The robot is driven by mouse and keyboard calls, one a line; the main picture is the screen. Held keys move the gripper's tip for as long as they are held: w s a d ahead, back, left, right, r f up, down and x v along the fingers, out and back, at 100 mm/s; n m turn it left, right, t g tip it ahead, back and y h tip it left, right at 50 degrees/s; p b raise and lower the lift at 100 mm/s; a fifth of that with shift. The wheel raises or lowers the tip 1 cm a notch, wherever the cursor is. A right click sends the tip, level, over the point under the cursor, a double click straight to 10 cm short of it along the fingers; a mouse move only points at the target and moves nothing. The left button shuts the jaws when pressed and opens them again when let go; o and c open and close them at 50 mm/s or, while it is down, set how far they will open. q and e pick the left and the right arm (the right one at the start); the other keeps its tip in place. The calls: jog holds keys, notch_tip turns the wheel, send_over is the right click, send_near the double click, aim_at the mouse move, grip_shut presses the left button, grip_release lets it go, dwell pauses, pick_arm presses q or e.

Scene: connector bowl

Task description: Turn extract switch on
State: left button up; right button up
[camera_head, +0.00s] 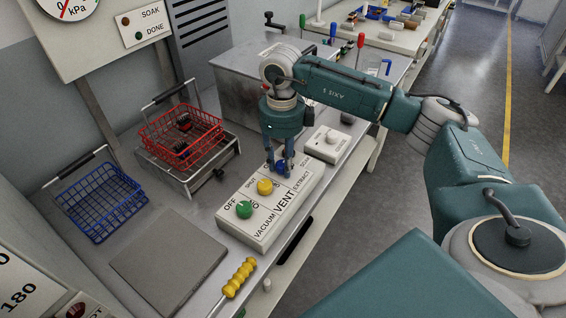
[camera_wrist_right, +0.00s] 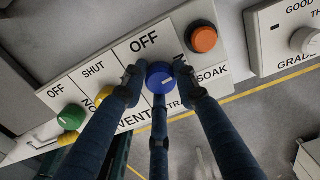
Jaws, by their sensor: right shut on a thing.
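The white switch panel (camera_head: 262,225) lies on the bench, with a green knob (camera_head: 244,209), a yellow knob (camera_head: 265,187) and a blue knob (camera_head: 281,168) in a row. The blue knob is the one by the EXTRACT label. My right gripper (camera_head: 277,164) points down at the blue knob. In the right wrist view its dark fingers close around the blue knob (camera_wrist_right: 159,76), touching its sides. An OFF label shows above the knob; the labels beside and below it are partly hidden by the fingers. My left gripper is not in view.
An orange button (camera_wrist_right: 204,40) by SOAK sits close to the fingers. A grade dial box (camera_head: 328,144) stands beside the panel. Red basket (camera_head: 181,135), blue basket (camera_head: 101,203) and a yellow-handled tool (camera_head: 238,277) lie around it. A grey plate (camera_head: 168,258) is bare.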

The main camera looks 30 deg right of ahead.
aim_at(280, 162)
jog(key=shift+w+r+m, duration=0.25)
jog(key=shift+w+m, duration=0.05)
dwell(0.4)
jog(key=o, duration=1.1)
jog(key=shift+a, duration=0.1)
jog(key=shift+o, duration=0.2)
jog(key=shift+f, duration=0.1)
jog(key=shift+r, duration=0.3)
notch_tip(280, 162, up, 11)
jog(key=shift+r, duration=0.2)
